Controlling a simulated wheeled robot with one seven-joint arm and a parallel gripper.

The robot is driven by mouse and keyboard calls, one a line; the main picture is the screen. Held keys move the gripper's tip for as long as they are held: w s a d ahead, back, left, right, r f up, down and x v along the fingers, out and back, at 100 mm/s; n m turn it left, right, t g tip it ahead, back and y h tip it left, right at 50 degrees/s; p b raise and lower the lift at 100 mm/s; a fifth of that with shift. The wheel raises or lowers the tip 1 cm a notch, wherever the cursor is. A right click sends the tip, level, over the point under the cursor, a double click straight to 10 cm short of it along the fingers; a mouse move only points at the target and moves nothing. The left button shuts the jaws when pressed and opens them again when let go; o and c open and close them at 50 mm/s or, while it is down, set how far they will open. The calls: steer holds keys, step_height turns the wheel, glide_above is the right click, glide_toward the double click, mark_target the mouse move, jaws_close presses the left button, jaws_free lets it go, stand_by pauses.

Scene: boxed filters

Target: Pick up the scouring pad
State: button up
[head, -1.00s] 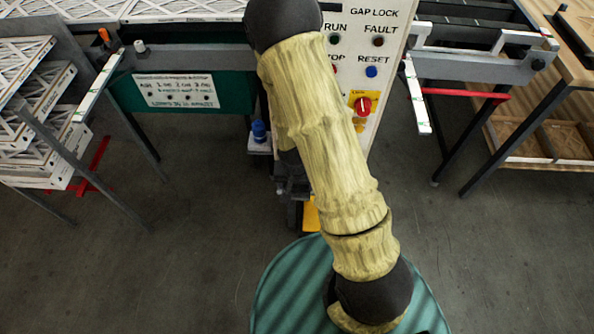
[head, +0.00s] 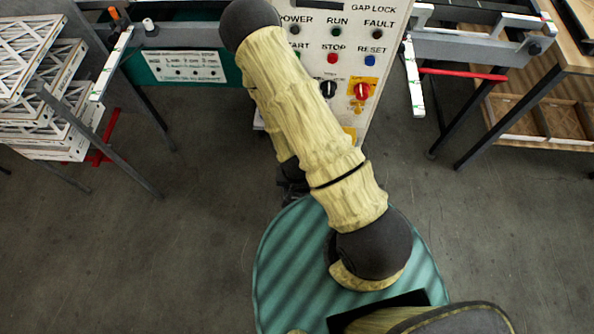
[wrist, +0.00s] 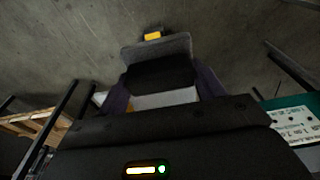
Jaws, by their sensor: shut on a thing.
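In the wrist view, my gripper (wrist: 160,88) has its two purple fingers on either side of a dark block with a grey top face. I take this block to be the scouring pad (wrist: 158,48). The gripper is shut on it, and the pad is held out in front of the dark gripper body with floor behind it. A pale surface shows just below the pad between the fingers. In the head view my arm hides the pad, and I cannot make out the fingers there.
A white control panel (head: 345,62) with buttons and a red knob (head: 362,90) stands behind my arm. A rack of white-framed filters (head: 35,85) is at left. A wooden-topped table (head: 568,45) with a lower shelf is at right.

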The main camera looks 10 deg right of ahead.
steer(key=shift+s+a+p, duration=0.2)
steer(key=shift+s, duration=0.4)
steer(key=shift+s+a+p, duration=0.15)
steer(key=shift+s, duration=0.45)
